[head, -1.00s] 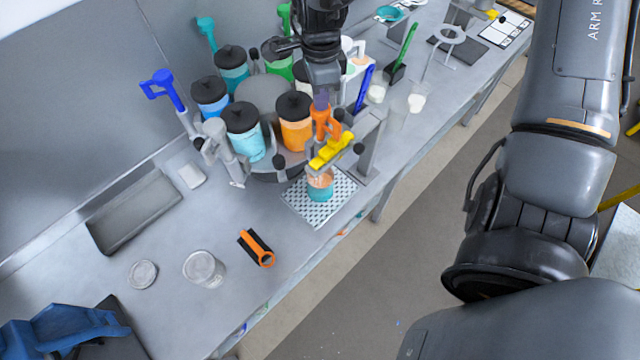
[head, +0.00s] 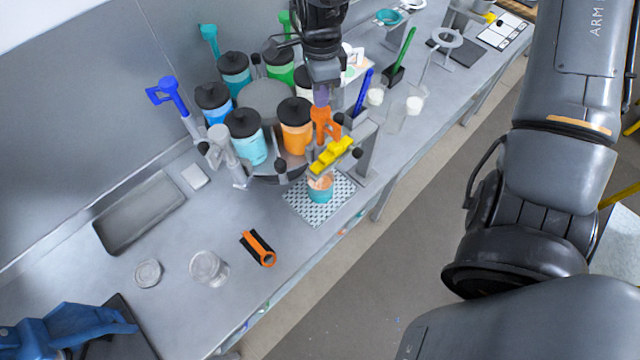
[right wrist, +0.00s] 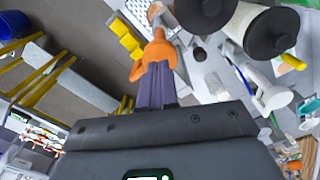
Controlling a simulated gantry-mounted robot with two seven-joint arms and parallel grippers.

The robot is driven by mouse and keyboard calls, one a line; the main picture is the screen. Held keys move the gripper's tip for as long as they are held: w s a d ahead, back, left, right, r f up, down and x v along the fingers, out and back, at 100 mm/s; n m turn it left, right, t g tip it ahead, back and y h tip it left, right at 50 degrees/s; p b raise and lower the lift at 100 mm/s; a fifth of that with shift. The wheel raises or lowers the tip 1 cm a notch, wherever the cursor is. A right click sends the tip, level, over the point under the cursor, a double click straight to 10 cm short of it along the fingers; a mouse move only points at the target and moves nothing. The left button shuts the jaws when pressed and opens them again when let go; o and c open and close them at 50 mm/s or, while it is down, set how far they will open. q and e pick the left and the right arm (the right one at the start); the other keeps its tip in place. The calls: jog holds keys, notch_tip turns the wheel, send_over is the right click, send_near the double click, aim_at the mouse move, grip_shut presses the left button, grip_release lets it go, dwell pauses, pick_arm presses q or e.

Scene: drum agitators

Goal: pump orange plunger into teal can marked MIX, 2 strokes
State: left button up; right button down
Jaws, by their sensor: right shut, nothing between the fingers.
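The orange plunger (head: 324,120) stands at the dispenser above the perforated mat, with a yellow piece (head: 332,155) below it. The teal can (head: 320,193) stands upright on the mat under the yellow piece, with orange showing at its top. I cannot read its marking. My right gripper (head: 322,98) is shut, its purple fingers pointing down at the top of the orange plunger. In the right wrist view the shut fingers (right wrist: 157,85) meet the orange plunger (right wrist: 158,52); nothing shows between them.
A carousel of black-lidded jars (head: 246,135) stands left of the plunger. A blue-handled pump (head: 168,95) stands farther left. An orange ring tool (head: 260,248), a clear cup (head: 208,268) and a grey tray (head: 140,212) lie on the bench. The bench around the cup is mostly clear.

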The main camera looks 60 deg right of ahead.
dwell(0.4)
jog(key=shift+r, duration=0.2)
notch_tip(320, 180, up, 6)
jog(key=p, duration=0.5)
jog(key=shift+f+p, duration=0.15)
jog(key=shift+p, duration=0.15)
jog(key=shift+s, duration=0.1)
